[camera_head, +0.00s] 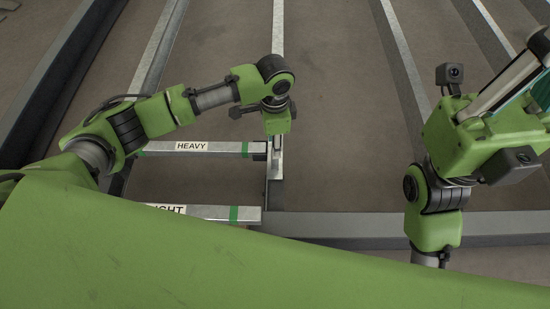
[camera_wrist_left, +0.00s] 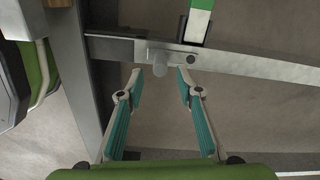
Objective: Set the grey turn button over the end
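In the left wrist view, the grey turn button (camera_wrist_left: 157,68) shows as a small rounded grey tab on a metal rail (camera_wrist_left: 250,67). A round bolt head (camera_wrist_left: 190,59) sits just right of it. My left gripper (camera_wrist_left: 161,86) is open. Its teal-padded fingers point at the tab, with the tips just short of it and one to each side; I cannot tell whether they touch it. In the head view, my left wrist hides the button. My right gripper (camera_head: 525,72) is raised at the right edge and partly cut off.
Long metal rails cross the brown floor. The middle between my arms is clear.

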